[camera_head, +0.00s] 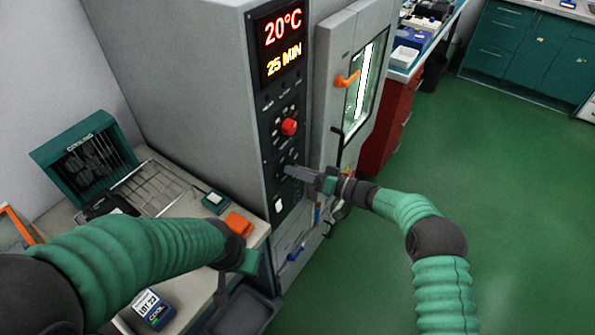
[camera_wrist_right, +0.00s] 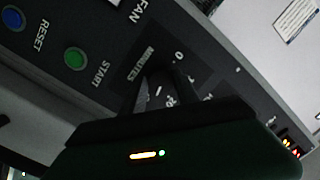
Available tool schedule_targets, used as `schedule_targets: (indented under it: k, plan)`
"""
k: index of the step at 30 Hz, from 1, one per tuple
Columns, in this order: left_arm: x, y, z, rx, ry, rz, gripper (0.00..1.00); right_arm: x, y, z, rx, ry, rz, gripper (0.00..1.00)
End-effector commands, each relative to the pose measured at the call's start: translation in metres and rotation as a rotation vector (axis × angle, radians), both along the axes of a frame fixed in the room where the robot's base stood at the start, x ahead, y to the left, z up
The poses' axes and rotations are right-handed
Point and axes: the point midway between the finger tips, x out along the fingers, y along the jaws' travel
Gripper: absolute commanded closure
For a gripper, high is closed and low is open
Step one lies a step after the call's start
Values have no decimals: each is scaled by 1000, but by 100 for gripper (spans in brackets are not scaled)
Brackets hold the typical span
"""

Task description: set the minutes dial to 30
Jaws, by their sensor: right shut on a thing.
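The tall grey chamber (camera_head: 195,80) carries a dark control panel with a lit display (camera_head: 282,40) reading 20°C and 25 MIN. My right gripper (camera_head: 290,172) is at the lower part of this panel, shut on the minutes dial. In the right wrist view the dark minutes dial (camera_wrist_right: 158,86) sits between the fingers, beside the label MINUTES and printed scale marks. The gripper covers much of the dial, so its pointer is hard to read. My left gripper (camera_head: 246,262) is low near the table's right edge; its fingers are not clear.
A red knob (camera_head: 289,126) sits above the right gripper. In the wrist view, a green START button (camera_wrist_right: 75,57) and a blue RESET button (camera_wrist_right: 13,18) are nearby. A teal cooling rack (camera_head: 85,160) stands on the left table.

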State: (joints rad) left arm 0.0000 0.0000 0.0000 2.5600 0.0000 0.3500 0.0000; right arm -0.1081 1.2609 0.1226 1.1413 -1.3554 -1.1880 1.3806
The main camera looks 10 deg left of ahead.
Motion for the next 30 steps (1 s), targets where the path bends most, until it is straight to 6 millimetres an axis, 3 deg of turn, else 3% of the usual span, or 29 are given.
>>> schedule_targets:
  k: [1,12,30]
  plan:
    - [0,0,-2,0,0,0,100,-2,-1,-8,3,41,1,100]
    - [0,0,-4,0,0,0,100,-2,-1,-7,83,234,-1,100]
    - [0,0,-4,0,0,0,100,-2,-1,-7,104,284,-1,100]
